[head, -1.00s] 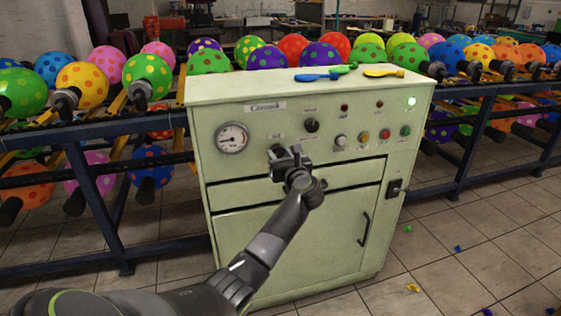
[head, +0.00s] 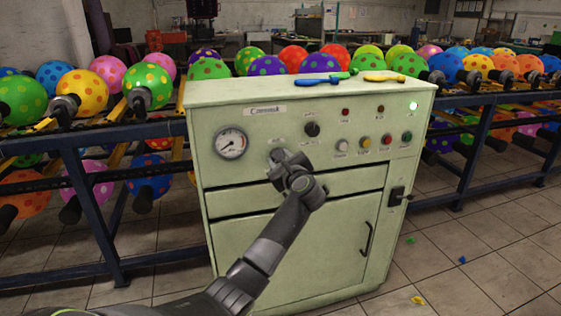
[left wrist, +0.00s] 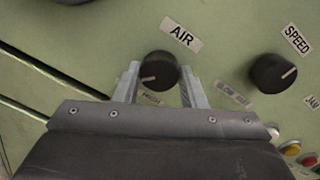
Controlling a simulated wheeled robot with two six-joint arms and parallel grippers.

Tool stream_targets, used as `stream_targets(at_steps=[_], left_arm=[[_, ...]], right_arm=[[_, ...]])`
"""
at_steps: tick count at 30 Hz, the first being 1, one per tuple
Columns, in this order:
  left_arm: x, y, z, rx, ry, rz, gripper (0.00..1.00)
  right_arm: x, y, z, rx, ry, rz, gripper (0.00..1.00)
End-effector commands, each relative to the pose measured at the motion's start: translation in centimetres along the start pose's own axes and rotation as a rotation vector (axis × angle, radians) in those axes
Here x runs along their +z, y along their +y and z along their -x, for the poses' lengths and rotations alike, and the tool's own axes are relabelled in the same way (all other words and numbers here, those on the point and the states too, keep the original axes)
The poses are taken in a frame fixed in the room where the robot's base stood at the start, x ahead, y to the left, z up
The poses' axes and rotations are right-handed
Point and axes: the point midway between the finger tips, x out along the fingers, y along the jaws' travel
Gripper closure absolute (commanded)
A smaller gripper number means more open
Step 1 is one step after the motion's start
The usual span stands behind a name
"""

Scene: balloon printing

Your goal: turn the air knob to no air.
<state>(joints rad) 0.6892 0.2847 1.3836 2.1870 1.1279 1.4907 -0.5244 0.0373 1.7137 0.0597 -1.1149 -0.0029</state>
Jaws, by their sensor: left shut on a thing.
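The black air knob (left wrist: 158,70) is on the pale green front panel, below the AIR label (left wrist: 181,35). My left gripper (left wrist: 161,78) is shut on it, one finger on each side. The knob's white pointer line is turned toward the lower left in the left wrist view. A label reading HIGH (left wrist: 151,98) is just below the knob, between the fingers. In the head view my left gripper (head: 279,160) is against the cabinet (head: 290,235), right of the pressure gauge, and largely hides the knob. My right gripper is not in view.
The black speed knob (left wrist: 276,73) is to the right of the air knob. Coloured buttons (head: 365,143) and a lever switch (head: 397,195) are further right. Racks of dotted balloons (head: 82,92) stand behind and beside the cabinet. Flat balloons (head: 320,79) lie on its top.

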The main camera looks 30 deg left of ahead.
Motion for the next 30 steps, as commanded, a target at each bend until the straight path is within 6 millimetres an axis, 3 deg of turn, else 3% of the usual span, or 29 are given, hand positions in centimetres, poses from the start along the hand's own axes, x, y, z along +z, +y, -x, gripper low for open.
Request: stream_targets(at_steps=[9, 10, 15, 25, 30], left_arm=[[-0.1, 0.1, 0.0, 0.002, 0.003, 0.003, 0.85], [-0.1, 0.1, 0.0, 0.002, 0.003, 0.003, 0.61], [-0.1, 0.1, 0.0, 0.001, 0.002, 0.002, 0.41], [-0.1, 0.0, 0.3, 0.0, 0.001, 0.002, 0.41], [-0.1, -0.1, 2.2, -0.002, 0.002, 0.004, 0.41]], right_arm=[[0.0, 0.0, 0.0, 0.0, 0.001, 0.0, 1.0], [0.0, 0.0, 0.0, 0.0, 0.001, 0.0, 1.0], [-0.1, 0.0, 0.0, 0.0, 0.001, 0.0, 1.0], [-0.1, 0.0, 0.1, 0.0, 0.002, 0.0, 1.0], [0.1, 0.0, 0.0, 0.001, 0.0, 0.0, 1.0]])
